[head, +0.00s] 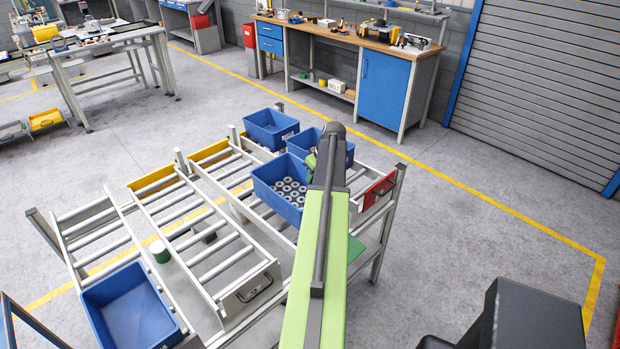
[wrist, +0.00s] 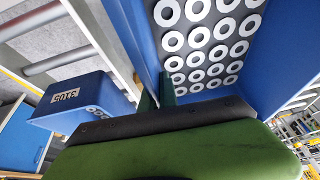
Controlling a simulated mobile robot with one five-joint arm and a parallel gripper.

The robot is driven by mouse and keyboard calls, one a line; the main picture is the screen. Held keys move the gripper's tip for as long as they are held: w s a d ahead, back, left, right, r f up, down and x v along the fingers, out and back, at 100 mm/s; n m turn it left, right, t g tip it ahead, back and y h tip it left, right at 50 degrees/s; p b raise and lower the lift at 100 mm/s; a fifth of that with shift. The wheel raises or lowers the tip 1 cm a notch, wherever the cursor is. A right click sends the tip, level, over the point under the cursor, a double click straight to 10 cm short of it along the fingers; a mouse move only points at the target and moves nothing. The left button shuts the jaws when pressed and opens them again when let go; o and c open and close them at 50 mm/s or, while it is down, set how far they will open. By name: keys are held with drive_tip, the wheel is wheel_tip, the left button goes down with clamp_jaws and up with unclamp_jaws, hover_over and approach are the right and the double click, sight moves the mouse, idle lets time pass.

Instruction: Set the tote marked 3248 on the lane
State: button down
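A blue tote (head: 279,188) holding several grey rings is at my gripper (head: 312,160), over the right part of the roller rack. In the wrist view, this tote (wrist: 149,32) fills the top middle, and the dark green fingers of my gripper (wrist: 157,92) close on its wall. No label shows on it. A second blue tote (wrist: 95,92) with rings has a white label, upside down, that seems to read 3105. In the head view, blue totes stand behind at the back (head: 270,128) and partly behind my arm (head: 305,142). I cannot make out 3248 anywhere.
The roller rack has a left lane (head: 88,232) and a middle lane (head: 205,240), both with bare rollers. An empty-looking blue tote (head: 130,310) sits at the left lane's front. A red plate (head: 378,190) is at the rack's right. Open floor lies right of it.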

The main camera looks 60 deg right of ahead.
sight(294, 190)
drive_tip(key=shift+f+b, duration=2.5)
drive_tip(key=shift+f, duration=0.25)
